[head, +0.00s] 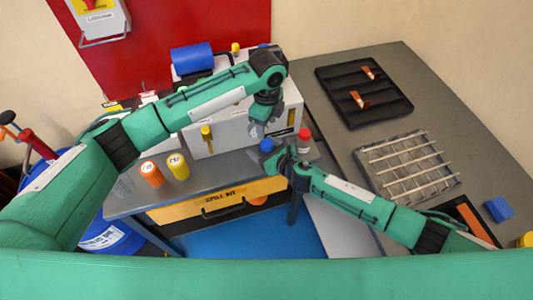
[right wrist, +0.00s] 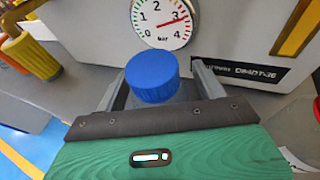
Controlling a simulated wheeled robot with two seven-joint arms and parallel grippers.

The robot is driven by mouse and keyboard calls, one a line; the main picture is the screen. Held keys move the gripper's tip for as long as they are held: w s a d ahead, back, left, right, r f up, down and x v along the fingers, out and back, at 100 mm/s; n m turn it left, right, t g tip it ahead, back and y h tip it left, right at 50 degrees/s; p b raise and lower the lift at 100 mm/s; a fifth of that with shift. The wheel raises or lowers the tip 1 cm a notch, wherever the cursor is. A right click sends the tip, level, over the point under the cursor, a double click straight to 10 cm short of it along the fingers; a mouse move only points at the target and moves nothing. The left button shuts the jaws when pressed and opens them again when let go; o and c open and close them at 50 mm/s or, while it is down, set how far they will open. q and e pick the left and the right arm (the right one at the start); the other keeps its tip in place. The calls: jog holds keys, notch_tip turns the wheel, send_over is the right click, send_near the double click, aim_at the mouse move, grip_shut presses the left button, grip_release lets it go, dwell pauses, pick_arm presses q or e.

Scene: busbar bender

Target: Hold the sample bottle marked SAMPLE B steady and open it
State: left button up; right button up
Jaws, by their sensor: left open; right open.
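A bottle with a blue ribbed cap (head: 266,145) stands on the grey bench in front of the light grey machine. The blue cap (right wrist: 152,76) also shows in the right wrist view. My right gripper (head: 275,153) is open, with its fingers on either side of this bottle; contact cannot be told. Its body and any label are mostly hidden. My left gripper (head: 257,129) is open and empty, pointing down just above and behind the blue cap. A red-capped bottle (head: 304,136) stands to the right. I cannot read SAMPLE B on any bottle.
Orange-capped (head: 152,174) and yellow-capped (head: 178,166) containers stand at the bench's left. A pressure gauge (right wrist: 163,22) on the machine is close behind the blue cap. A black tray (head: 364,120) and a slatted rack (head: 376,152) lie on the right table.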

aim_at(266, 143)
grip_shut()
pick_arm(q)
jog(key=m, duration=0.2)
jog(key=shift+d+m, duration=0.3)
jog(key=shift+a+m, duration=0.25)
jog(key=shift+m, duration=0.55)
jog(key=shift+f, duration=4)
